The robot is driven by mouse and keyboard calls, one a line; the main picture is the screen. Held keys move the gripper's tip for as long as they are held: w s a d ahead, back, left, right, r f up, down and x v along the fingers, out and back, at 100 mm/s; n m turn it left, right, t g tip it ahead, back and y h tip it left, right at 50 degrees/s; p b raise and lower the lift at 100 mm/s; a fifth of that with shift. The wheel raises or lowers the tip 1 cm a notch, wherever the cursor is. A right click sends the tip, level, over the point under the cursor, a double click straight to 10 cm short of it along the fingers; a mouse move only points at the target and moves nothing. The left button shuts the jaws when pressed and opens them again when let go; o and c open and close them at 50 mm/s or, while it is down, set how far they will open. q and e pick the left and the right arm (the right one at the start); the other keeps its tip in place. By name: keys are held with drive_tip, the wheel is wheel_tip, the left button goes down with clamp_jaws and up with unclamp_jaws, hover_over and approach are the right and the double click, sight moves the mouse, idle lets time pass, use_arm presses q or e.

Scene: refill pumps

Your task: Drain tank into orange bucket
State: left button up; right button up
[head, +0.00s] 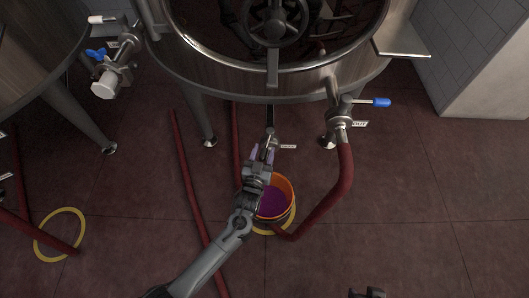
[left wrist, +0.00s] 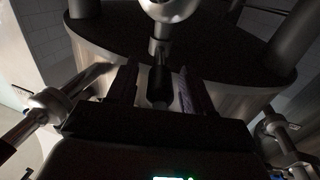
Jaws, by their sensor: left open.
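The steel tank (head: 240,83) stands at the top centre of the head view on several legs. The orange bucket (head: 291,192) stands on the floor below its front, with purple liquid (head: 272,203) visible inside. My left gripper (head: 264,150) is open above the bucket's back left rim, at a small valve fitting (head: 270,132) with a dark handle (head: 270,116) under the tank. In the left wrist view, a dark handle-like part (left wrist: 160,84) shows between the open fingers; contact cannot be told. Part of my right gripper (head: 367,292) shows at the bottom edge; its jaws are unclear.
A side valve with a blue handle (head: 375,102) feeds a red hose (head: 340,177) that curves to the floor beside the bucket. Another tank (head: 35,45) with a blue-handled valve (head: 96,54) stands left. Red hoses (head: 185,170) and a yellow ring (head: 45,253) lie on the floor. The right floor is clear.

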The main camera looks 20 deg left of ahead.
use_arm(q)
drive_tip(key=shift+w, duration=0.65)
drive_tip(key=shift+c, duration=0.2)
clamp_jaws()
